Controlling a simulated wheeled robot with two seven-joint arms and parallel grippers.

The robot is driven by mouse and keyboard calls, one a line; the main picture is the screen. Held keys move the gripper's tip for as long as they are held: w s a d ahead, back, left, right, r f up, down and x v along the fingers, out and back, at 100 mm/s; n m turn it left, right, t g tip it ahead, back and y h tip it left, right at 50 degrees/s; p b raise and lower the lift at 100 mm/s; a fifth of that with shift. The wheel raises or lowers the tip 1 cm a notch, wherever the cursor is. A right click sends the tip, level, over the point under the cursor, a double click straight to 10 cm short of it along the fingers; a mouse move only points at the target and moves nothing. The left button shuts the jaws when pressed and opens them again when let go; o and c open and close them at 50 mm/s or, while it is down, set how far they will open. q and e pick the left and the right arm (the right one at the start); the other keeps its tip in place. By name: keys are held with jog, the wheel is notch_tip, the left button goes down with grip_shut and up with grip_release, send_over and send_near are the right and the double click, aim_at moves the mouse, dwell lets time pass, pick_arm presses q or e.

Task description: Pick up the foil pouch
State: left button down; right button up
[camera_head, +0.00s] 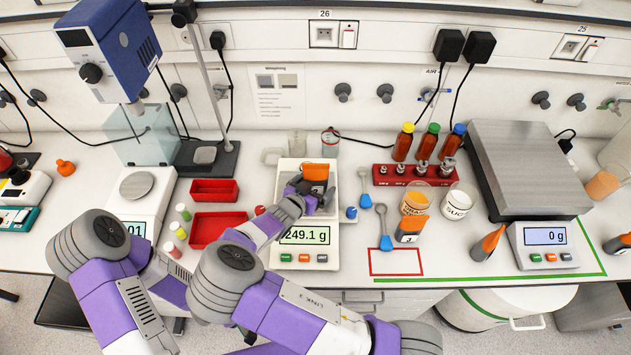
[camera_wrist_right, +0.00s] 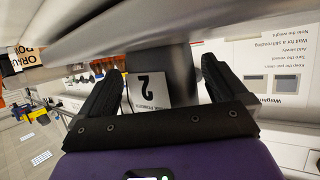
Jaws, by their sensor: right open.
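A pouch (camera_head: 315,171) with an orange top stands on the pan of the front balance (camera_head: 307,232), which reads 249.1 g. Its lower part is hidden by my right gripper (camera_head: 314,190). In the right wrist view a grey body (camera_wrist_right: 172,62) with a white label marked 2 sits between the two black fingers of the right gripper (camera_wrist_right: 160,70). The fingers are open, one on each side of it; I cannot tell if they touch it. My left arm shows at the left, but its gripper is not in view.
Red trays (camera_head: 217,228) lie left of the balance.

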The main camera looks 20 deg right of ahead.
jog(key=shift+w+d+f, duration=0.1)
jog(key=shift+w+d, duration=0.15)
jog(key=shift+c, duration=0.4)
jog(key=c, duration=1.3)
jog(key=shift+o, duration=0.2)
